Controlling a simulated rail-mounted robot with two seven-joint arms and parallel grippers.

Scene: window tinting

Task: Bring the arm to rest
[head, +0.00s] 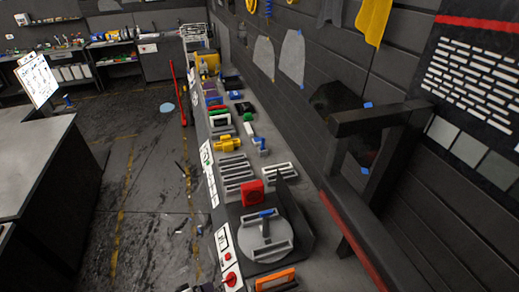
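Neither of my grippers can be made out in the head view. No arm of mine shows clearly, so whether a gripper holds anything cannot be seen. A small dark shape at the bottom edge, left of the red button, is too cropped to identify.
A long narrow bench (227,212) runs away along the right wall with tools, a red block (252,193) and a round grey plate (262,240). A dark beam frame (374,122) stands at right. A grey counter (35,150) is at left. The floor (150,170) between is mostly clear.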

